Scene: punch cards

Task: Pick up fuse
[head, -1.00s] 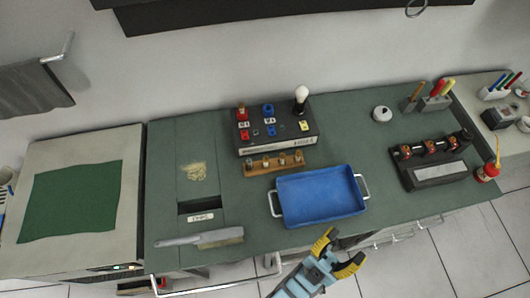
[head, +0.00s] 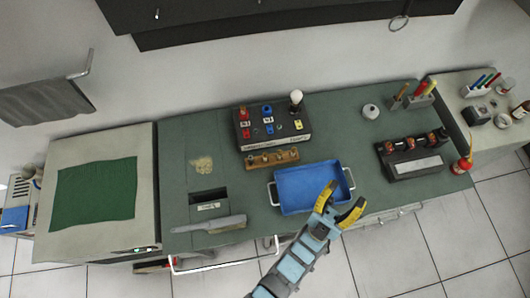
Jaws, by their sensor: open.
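A wooden rack (head: 258,164) holds several small upright cylinders with metallic and brownish ends. They may be fuses, but they are too small to tell for sure. The rack lies on the green bench top, just in front of a black test box (head: 262,143) and behind the blue tray (head: 305,187). My gripper (head: 343,200), with yellow and black fingers, is open and empty. In the picture it overlaps the tray's front right corner, to the right of and nearer than the rack. Its height above the tray is unclear.
The tray looks empty. A black device (head: 412,167) with copper-red parts stands at right, with a red bottle (head: 462,165) beside it. A white round object (head: 371,112) sits at the back.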

